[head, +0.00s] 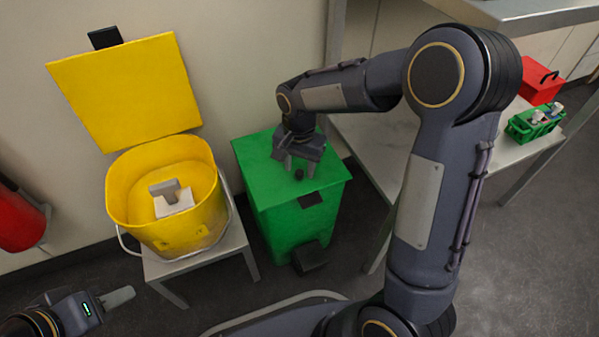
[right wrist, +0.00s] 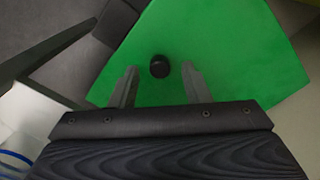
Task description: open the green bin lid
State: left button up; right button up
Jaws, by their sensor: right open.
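The green bin (head: 292,229) stands on the floor against the wall, with its flat green lid (head: 262,165) closed. A small black knob (head: 299,174) sits on top of the lid. My right gripper (head: 298,165) is over the lid, pointing down at the knob. In the right wrist view the knob (right wrist: 160,67) shows between and just beyond the two open fingers (right wrist: 157,88) against the green lid (right wrist: 215,60). I cannot tell whether the fingers touch the lid. My left gripper (head: 118,298) is at the lower left, away from the bin; its jaw opening is unclear.
A yellow bin (head: 150,226) with its lid (head: 128,88) raised stands on a small table (head: 190,270) left of the green bin. A red object (head: 18,220) is at the far left. A metal bench (head: 375,150) with a red box (head: 540,84) and green caddy (head: 535,123) stands right.

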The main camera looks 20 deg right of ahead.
jog(key=shift+f, duration=0.55)
jog(key=shift+c, duration=0.3)
grip_shut()
jog(key=shift+r, duration=0.1)
